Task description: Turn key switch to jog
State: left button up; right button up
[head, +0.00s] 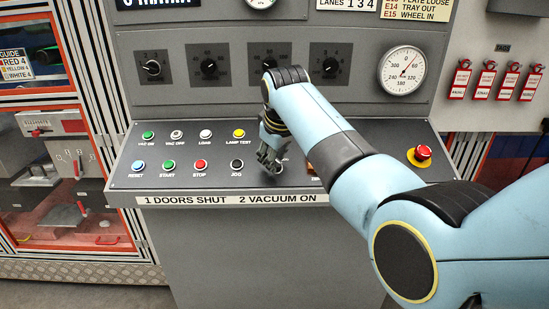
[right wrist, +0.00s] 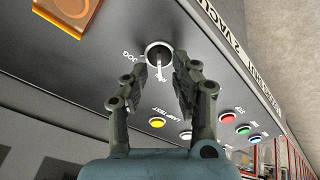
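The key switch (right wrist: 159,54) is a round silver-rimmed lock with a pale key standing in it, seen at the top middle of the right wrist view. A JOG label is printed to its left there, and another label, partly readable, lies below it. My right gripper (right wrist: 168,68) is open, its two dark fingers apart with tips close to the switch and one on either side of the key; whether they touch it I cannot tell. In the head view my right gripper (head: 270,160) points down at the console and hides the switch. My left gripper is out of view.
The sloping console (head: 130,178) carries several coloured push buttons left of my gripper, with a black JOG button (head: 237,163) close by. A red emergency stop (head: 422,153) sits at the right. An orange clear cover (right wrist: 68,14) is near the switch. Knobs and a dial (head: 402,70) are behind.

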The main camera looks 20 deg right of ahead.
jog(key=shift+w+f, duration=0.1)
jog(key=shift+f, duration=0.1)
grip_shut()
